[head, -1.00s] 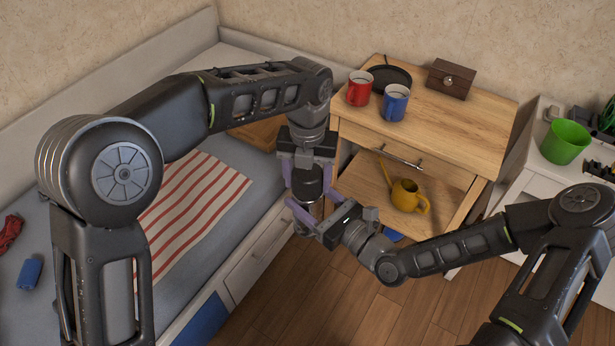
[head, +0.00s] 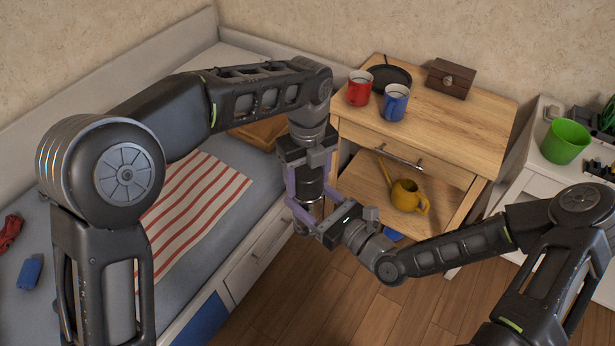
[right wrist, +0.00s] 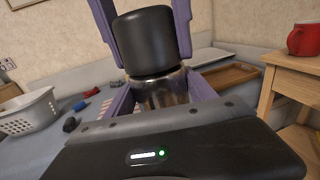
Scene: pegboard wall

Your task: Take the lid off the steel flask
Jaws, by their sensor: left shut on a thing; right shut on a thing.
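The steel flask (right wrist: 162,92) stands upright in the right wrist view, its shiny body between the purple fingers of my right gripper (head: 308,214), which is shut on it. Its black lid (right wrist: 146,40) sits on top of the body, with no clear gap between them. My left gripper (head: 312,184) reaches down from above and is shut on the lid, one purple finger on each side. In the head view the lid (head: 311,182) shows between these fingers, and the flask body below is mostly hidden by my right gripper.
The flask is held in the air between the bed with a striped cloth (head: 195,210) and the wooden cabinet (head: 455,120). On the cabinet are a red mug (head: 359,90), a blue mug (head: 394,106), a black pan (head: 390,76) and a box (head: 451,78).

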